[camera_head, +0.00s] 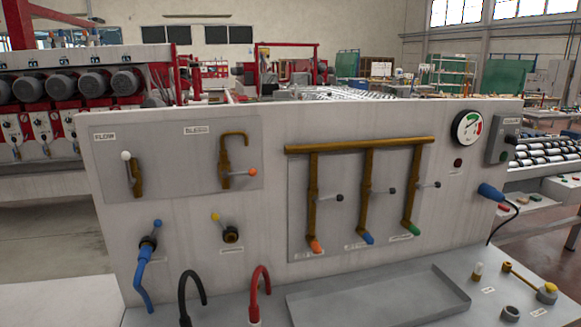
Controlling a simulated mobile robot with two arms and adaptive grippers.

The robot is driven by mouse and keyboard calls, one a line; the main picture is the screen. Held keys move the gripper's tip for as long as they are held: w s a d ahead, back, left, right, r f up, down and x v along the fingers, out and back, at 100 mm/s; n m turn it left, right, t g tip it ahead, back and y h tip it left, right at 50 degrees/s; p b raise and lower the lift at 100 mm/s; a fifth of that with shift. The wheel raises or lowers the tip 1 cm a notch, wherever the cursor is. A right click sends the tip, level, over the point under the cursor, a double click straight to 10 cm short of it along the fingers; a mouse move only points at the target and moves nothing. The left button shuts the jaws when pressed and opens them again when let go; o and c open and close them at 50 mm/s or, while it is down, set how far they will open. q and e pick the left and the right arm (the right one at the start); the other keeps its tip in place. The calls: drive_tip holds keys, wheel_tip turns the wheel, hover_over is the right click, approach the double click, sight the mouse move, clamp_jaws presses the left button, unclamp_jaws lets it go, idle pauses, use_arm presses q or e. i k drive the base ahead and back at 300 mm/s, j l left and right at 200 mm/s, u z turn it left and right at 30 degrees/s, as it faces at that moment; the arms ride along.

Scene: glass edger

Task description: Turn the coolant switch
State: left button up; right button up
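A grey switch box (501,141) is mounted at the upper right end of the white panel, right of the round gauge. It has a small label at its top and a dark knob (503,156) low on its face. The label is too small to read surely, so I cannot tell for certain that this is the coolant switch. The knob's setting is also too small to tell. Neither of my grippers shows in the head view, and nothing touches the box.
The white panel (200,228) carries several valves, a gauge (467,127) and a brass manifold (360,145). A blue plug (491,192) with a dark cable sticks out below the box. A shallow grey tray (465,297) and small fittings lie on the ledge. Space before the box looks clear.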

sight(511, 139)
drive_tip(key=z, duration=1.25)
drive_tip(key=i+l+z, duration=0.3)
drive_tip(key=i+l, duration=0.2)
drive_tip(key=i, duration=0.1)
